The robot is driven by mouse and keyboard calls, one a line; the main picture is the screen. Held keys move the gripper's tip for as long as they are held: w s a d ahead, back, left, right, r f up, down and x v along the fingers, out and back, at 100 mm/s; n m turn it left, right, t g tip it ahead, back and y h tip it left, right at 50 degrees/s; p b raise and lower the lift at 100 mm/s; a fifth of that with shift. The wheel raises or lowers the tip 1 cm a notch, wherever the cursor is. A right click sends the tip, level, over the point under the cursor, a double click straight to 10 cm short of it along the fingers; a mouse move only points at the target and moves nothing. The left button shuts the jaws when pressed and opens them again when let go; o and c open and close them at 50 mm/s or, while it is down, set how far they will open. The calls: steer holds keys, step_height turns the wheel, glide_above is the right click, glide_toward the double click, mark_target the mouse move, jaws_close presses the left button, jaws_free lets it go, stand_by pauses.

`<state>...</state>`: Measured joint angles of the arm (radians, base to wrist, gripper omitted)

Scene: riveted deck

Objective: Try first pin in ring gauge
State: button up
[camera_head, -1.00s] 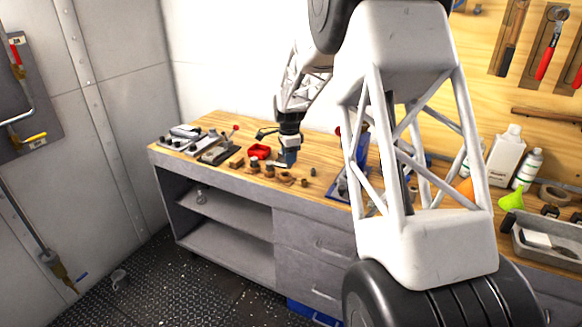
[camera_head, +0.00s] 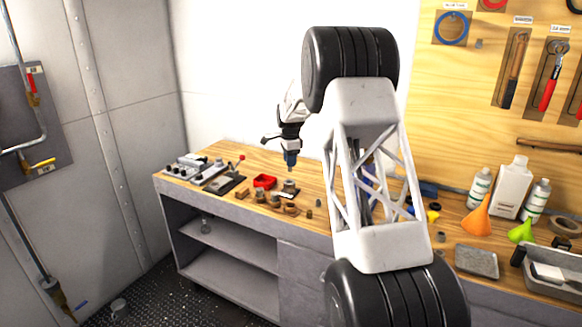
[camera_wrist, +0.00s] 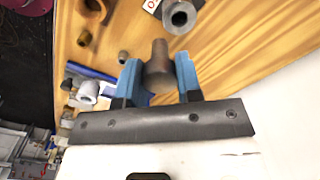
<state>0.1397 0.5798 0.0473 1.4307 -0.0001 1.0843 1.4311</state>
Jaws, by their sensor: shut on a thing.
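My gripper (camera_head: 290,167) is over the workbench, above the row of small parts. In the wrist view its two blue fingers (camera_wrist: 158,80) are shut on a grey-brown cylindrical pin (camera_wrist: 158,62), whose free end points away from the fingers. The ring gauge (camera_wrist: 170,9), a thick grey ring with a dark bore, is at the top of the wrist view, apart from the pin. In the head view it appears as a small dark round piece (camera_head: 289,186) on the bench below the gripper. The pin is too small to make out clearly there.
A red tray (camera_head: 264,181) stands left of the ring gauge. Several brown parts lie along the bench front, including a ring-shaped one (camera_head: 291,208). Metal fixtures (camera_head: 186,168) stand at the left end.

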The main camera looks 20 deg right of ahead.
mark_target(289, 169)
steer(key=shift+w+d+r, duration=0.15)
steer(key=shift+w, duration=0.55)
steer(key=shift+w+d+r, duration=0.1)
steer(key=shift+w+d, duration=0.05)
steer(key=shift+w, duration=0.55)
steer(key=shift+f, duration=0.15)
steer(key=shift+f, duration=3.05)
steer(key=shift+f, duration=1.55)
stand_by(1.9)
